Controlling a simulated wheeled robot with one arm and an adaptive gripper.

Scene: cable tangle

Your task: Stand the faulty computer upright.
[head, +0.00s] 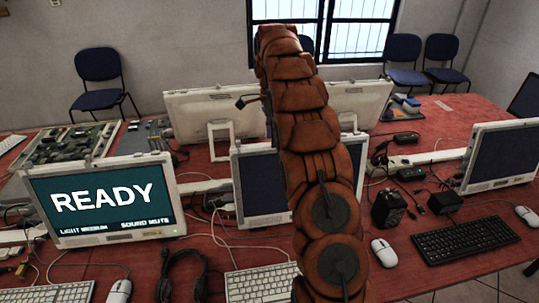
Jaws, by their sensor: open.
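Several white-framed computers stand on the red table. One at left (100,200) is upright with a lit "READY" screen. A middle one (258,182) is upright with a dark screen, partly behind my arm. Another dark-screened one (497,155) stands at right. Two more show their backs, at back left (205,108) and back right (362,101). I cannot tell which is faulty. My arm rises through the middle and hides much behind it. Only a small dark piece of what looks like my gripper (247,101) shows left of the arm, with nothing visibly held.
A flat tray of circuit boards (72,147) lies at left on the table (215,270). Loose cables, headphones (183,275), keyboards (467,240), mice (384,252) and black power bricks (389,209) crowd the table. Blue chairs (100,75) stand behind it.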

